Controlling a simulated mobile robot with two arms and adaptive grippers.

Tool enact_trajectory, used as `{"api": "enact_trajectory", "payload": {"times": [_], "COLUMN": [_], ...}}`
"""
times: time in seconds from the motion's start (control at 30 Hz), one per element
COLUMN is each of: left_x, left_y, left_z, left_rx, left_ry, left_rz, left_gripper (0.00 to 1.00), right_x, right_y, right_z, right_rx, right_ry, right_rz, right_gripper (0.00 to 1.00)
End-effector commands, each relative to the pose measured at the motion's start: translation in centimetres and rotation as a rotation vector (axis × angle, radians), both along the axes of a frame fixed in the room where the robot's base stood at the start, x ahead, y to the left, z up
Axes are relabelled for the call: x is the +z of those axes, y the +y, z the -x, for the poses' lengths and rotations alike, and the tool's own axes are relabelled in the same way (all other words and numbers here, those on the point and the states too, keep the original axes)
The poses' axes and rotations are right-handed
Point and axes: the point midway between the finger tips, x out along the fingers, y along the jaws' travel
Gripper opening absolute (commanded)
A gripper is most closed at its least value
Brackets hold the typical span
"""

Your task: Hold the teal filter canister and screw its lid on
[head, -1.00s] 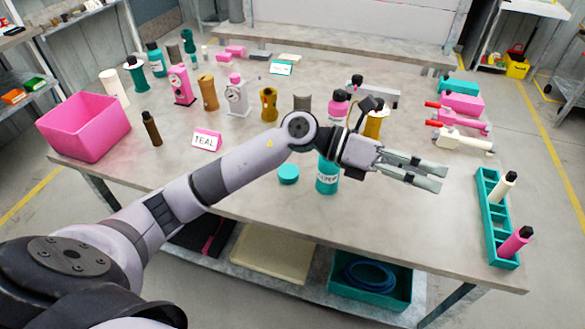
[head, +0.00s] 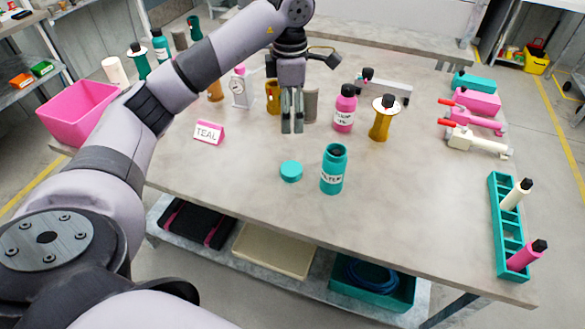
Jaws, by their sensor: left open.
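The teal filter canister (head: 333,170) stands upright and uncapped near the front middle of the table, with a dark opening and a white "FILTER" label. Its teal lid (head: 291,171) lies flat on the table just left of the canister, apart from it. My left gripper (head: 292,128) points down behind the lid, in front of a grey cylinder and a yellow part. Its fingers are a little apart with nothing between them, and it touches neither lid nor canister. My right gripper does not show.
A pink canister (head: 344,108) and a gold spool-shaped part (head: 382,118) stand behind the teal canister. A TEAL sign (head: 209,132) stands left. A teal rack (head: 507,232) with two bottles is at the right edge. The table around the lid and canister is clear.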

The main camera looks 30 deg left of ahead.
Motion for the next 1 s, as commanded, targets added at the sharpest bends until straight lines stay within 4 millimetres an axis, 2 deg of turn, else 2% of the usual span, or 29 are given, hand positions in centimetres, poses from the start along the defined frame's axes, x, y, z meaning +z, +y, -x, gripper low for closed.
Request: {"api": "enact_trajectory", "payload": {"times": [0.23, 0.33, 0.8, 1.0], "left_x": [-0.1, -0.9, -10.3, -12.2], "left_y": [-0.1, -0.1, -0.2, -0.2], "left_z": [0.0, 0.0, 0.1, 0.0], "left_rx": [-0.001, -0.001, 0.000, -0.002], "left_ry": [0.000, 0.003, 0.005, 0.000], "left_rz": [0.002, 0.003, 0.004, 0.005], "left_gripper": [0.72, 0.72, 0.72, 0.72], "right_x": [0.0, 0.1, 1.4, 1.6], "right_y": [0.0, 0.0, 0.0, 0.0], "right_z": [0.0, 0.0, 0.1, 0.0], "right_rx": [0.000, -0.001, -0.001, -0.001], "right_ry": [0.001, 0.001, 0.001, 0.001], "right_rz": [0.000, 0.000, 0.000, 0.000], "right_gripper": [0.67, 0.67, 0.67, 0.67]}}
